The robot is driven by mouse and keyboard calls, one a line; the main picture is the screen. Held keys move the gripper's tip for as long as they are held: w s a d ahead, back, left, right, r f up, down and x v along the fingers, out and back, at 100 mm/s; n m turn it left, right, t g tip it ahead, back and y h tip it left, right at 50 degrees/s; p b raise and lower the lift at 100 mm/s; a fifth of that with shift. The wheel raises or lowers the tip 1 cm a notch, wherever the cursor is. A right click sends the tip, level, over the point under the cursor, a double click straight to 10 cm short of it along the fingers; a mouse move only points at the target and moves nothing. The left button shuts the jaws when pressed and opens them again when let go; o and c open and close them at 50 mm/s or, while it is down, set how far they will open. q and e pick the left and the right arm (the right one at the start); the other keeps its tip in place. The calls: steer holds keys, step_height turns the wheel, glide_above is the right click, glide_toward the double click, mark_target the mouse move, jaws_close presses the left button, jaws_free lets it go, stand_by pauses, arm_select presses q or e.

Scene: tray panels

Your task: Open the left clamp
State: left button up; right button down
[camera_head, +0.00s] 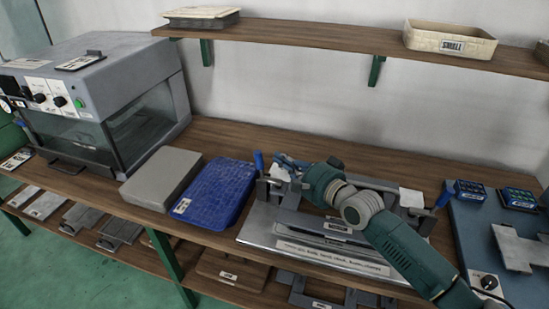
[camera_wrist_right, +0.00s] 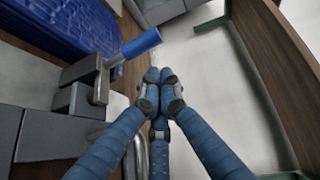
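The left clamp (camera_head: 268,185) is a grey metal clamp with an upright blue handle (camera_head: 258,162), at the left end of the panel fixture. In the right wrist view its blue handle (camera_wrist_right: 141,43) points up and right from the grey clamp body (camera_wrist_right: 80,72). My right gripper (camera_head: 284,161) has its blue fingers just right of the handle, apart from it. In the wrist view the right gripper's fingertips (camera_wrist_right: 160,78) are drawn together with nothing visible between them. My left gripper is not in view.
A blue slab (camera_head: 214,195) and a grey block (camera_head: 160,178) lie left of the fixture. A right clamp with a blue handle (camera_head: 444,196) stands at the fixture's other end. A shelf (camera_head: 320,38) runs above the bench. A glass-fronted machine (camera_head: 100,90) stands at left.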

steer(key=shift+a, duration=0.9)
steer(key=shift+a+f, duration=0.1)
steer(key=shift+a, duration=0.1)
steer(key=shift+p, duration=0.3)
